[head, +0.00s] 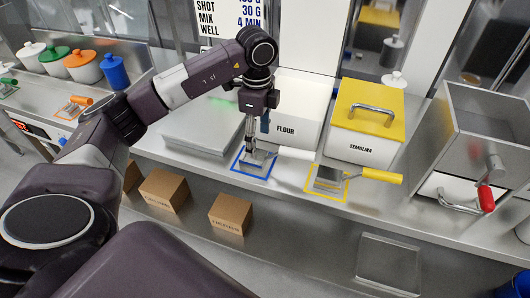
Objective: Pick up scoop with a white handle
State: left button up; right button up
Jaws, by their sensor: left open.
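The scoop with a white handle (297,153) lies on the steel counter, with its metal pan inside a blue square outline (242,174). Its handle points right, in front of the flour bin. My left gripper (255,148) points down over the metal pan, to the left of the white handle. Its fingers are open and partly overlap the pan in the picture; I cannot tell whether they touch it. My right gripper is not in the head view.
Behind stand the white flour bin (301,106) and the yellow-lidded semolina bin (370,118). A yellow-handled scoop (380,176) lies to the right in a yellow outline. A steel machine with a red-handled crank (486,198) stands at right. Cardboard boxes (231,213) sit below.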

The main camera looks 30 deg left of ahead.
aim_at(259, 163)
pick_arm(q)
jog(key=shift+f, duration=0.55)
jog(key=shift+s+f+p, duration=0.25)
jog(key=shift+f+p, duration=0.05)
jog(key=shift+f, duration=0.05)
jog(key=shift+s+d+f+p, duration=0.15)
jog(key=shift+f+p, duration=0.6)
jog(key=shift+f, duration=0.15)
jog(key=f, duration=0.2)
jog(key=shift+w+f+p, duration=0.25)
jog(key=shift+f+p, duration=0.05)
jog(key=shift+f, duration=0.4)
jog(key=shift+c, duration=0.2)
jog(key=c, duration=1.2)
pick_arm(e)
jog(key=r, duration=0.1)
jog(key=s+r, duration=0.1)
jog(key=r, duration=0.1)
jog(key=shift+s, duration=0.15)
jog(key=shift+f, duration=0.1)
